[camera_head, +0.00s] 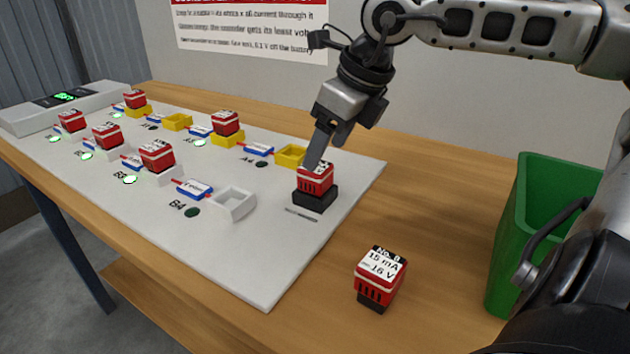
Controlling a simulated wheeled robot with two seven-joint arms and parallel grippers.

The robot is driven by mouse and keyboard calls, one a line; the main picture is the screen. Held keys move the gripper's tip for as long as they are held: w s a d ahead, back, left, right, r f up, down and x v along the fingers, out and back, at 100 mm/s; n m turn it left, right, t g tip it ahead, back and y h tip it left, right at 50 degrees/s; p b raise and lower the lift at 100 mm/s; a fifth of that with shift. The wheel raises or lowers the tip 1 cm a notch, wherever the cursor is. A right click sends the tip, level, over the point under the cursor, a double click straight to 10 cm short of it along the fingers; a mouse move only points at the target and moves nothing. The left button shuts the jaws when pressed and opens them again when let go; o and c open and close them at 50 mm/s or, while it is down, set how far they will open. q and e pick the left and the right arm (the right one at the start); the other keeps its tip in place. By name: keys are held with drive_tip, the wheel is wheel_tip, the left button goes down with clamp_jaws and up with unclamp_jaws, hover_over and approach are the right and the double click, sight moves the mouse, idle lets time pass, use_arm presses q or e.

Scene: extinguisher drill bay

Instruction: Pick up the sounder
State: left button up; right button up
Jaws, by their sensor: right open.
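Several red blocks with white labels stand here; the picture does not tell which is the sounder. One red block (315,179) sits in a black holder (315,200) at the right part of the white board. My right gripper (317,151) comes down from above, its fingers at this block's top. I cannot tell whether they touch it. The gripper is open, and the fingers partly hide the block's label. Another red block (379,278), labelled "No. 8, 15 mA, 16 V", stands on the bare wood. My left gripper is not in view.
More red blocks, one of them here (157,156), stand in white and yellow holders on the white board (265,262). A white holder (234,203) and a yellow holder (291,155) are empty. A green bin (507,232) stands at the right.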

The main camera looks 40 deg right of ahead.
sight(315, 183)
drive_tip(key=shift+x, duration=2.95)
drive_tip(key=shift+w+r, duration=0.1)
drive_tip(key=shift+w, duration=0.1)
drive_tip(key=c, duration=1.1)
drive_tip(key=shift+r, duration=0.1)
